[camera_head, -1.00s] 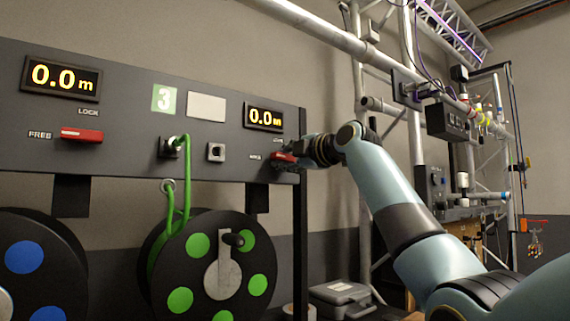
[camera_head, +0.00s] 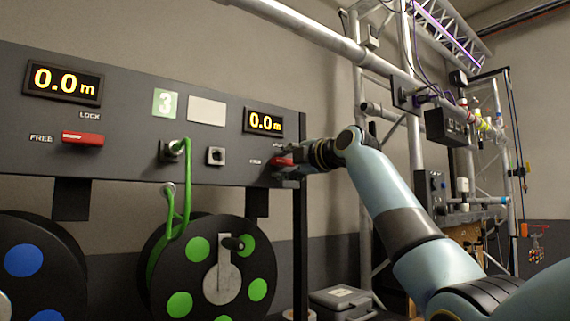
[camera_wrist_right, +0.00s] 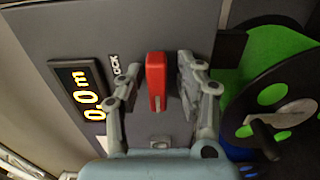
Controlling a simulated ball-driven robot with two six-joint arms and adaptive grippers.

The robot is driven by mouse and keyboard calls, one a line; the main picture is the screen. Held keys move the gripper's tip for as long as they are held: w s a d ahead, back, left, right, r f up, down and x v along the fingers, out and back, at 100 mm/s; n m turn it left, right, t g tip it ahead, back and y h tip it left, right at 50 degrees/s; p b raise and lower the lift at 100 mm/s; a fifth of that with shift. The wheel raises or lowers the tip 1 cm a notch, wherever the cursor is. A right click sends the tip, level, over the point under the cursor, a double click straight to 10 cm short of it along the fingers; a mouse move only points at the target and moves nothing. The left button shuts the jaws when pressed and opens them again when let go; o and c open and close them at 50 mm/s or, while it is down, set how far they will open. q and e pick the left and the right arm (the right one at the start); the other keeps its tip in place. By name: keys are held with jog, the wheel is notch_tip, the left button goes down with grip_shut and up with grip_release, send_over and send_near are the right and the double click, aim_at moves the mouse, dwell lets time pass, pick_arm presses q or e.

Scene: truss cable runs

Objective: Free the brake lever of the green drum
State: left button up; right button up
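The green drum (camera_head: 222,215) is a black reel with green spots, below the number 3 panel. Its brake lever (camera_head: 283,161) is red and sits at the panel's right end, lying about level, with a small label on its left. The lever also shows in the right wrist view (camera_wrist_right: 155,80), upright in the picture. My right gripper (camera_head: 300,158) is at the lever. In the wrist view its fingers (camera_wrist_right: 158,75) stand open on both sides of the lever, with a visible gap on each side. My left gripper is not in view.
Another red lever (camera_head: 82,139) sits on the panel's left, above a blue-spotted drum (camera_head: 40,270). A green cable (camera_head: 185,190) runs from a socket to the green drum. A display (camera_head: 264,121) reading 0.0 m is above my right gripper. Truss poles stand at right.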

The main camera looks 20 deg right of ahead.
jog(key=shift+r, duration=0.1)
jog(key=v, duration=1.2)
